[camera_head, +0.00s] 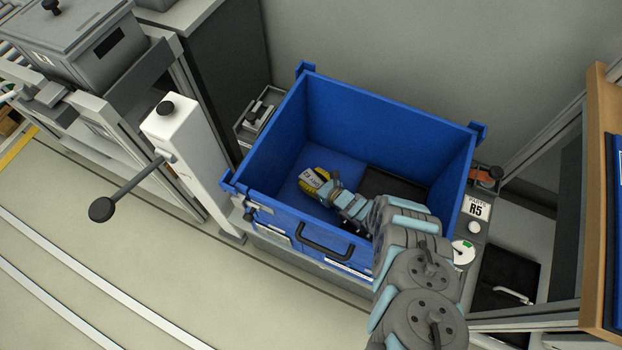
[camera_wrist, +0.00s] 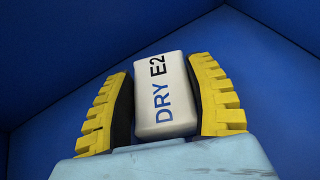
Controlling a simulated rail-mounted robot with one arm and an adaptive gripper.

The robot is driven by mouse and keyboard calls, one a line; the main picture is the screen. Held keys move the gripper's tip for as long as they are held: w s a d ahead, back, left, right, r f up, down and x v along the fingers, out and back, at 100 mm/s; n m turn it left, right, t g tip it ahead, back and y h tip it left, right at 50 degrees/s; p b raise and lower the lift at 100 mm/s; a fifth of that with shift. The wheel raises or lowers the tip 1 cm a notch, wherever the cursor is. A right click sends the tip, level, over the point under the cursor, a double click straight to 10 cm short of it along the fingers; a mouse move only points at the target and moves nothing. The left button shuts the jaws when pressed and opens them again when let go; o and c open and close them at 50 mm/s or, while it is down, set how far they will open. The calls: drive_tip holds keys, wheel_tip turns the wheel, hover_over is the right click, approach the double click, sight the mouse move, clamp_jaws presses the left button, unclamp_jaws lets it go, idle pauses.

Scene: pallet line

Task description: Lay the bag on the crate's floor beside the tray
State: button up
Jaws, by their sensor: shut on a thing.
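The blue crate (camera_head: 335,104) stands in the middle of the head view with its top open. A black tray (camera_head: 378,182) lies in the right part of the crate, partly hidden by my arm. My gripper (camera_head: 315,181) reaches down into the left part of the crate, left of the tray. Its yellow ribbed fingers are shut on a small white bag (camera_head: 311,177) marked DRY E2. In the wrist view the bag (camera_wrist: 164,97) sits between both fingers, with blue crate walls behind it. I cannot tell whether the bag touches the floor.
A white post with a black-knobbed lever (camera_head: 170,125) stands left of the crate. The crate's front wall has a dark handle (camera_head: 318,243). Bare blue floor shows around my gripper.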

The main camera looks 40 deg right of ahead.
drive_tip(key=o, duration=1.1)
drive_tip(key=shift+o, duration=0.2)
drive_tip(key=shift+s+r+p, duration=0.45)
drive_tip(key=shift+p, duration=0.1)
drive_tip(key=p+v, duration=0.3)
drive_tip(key=v, duration=0.2)
drive_tip(key=shift+s+r, duration=0.15)
drive_tip(key=shift+s, duration=0.55)
